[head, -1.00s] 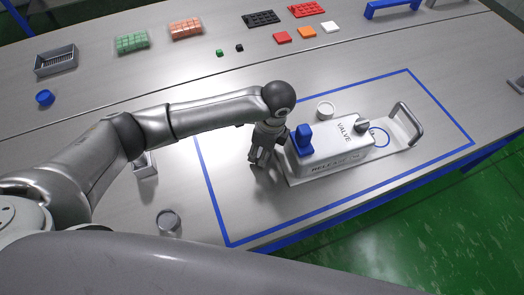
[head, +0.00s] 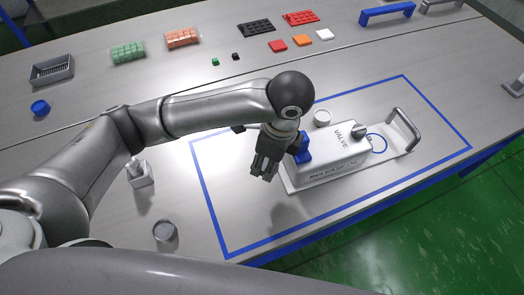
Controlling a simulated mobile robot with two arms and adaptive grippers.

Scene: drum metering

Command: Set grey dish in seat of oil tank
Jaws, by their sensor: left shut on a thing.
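The oil tank (head: 335,158) is a light grey box lettered VALVE and RELEASE, on a plate inside the blue-taped rectangle. It has a blue piece (head: 303,149) at its left end and a grey knob on top. A round grey dish (head: 165,231) stands on the table at the lower left, outside the tape. My left gripper (head: 265,172) points down just left of the tank, above the table, well away from that dish. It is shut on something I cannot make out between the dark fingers. My right gripper is not in view.
A small white cup (head: 322,117) stands behind the tank. A metal handle (head: 405,128) and a blue ring (head: 377,142) are on the plate's right part. A small grey holder (head: 140,174) stands left of the tape. Trays and coloured blocks line the back. The taped area's front left is bare.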

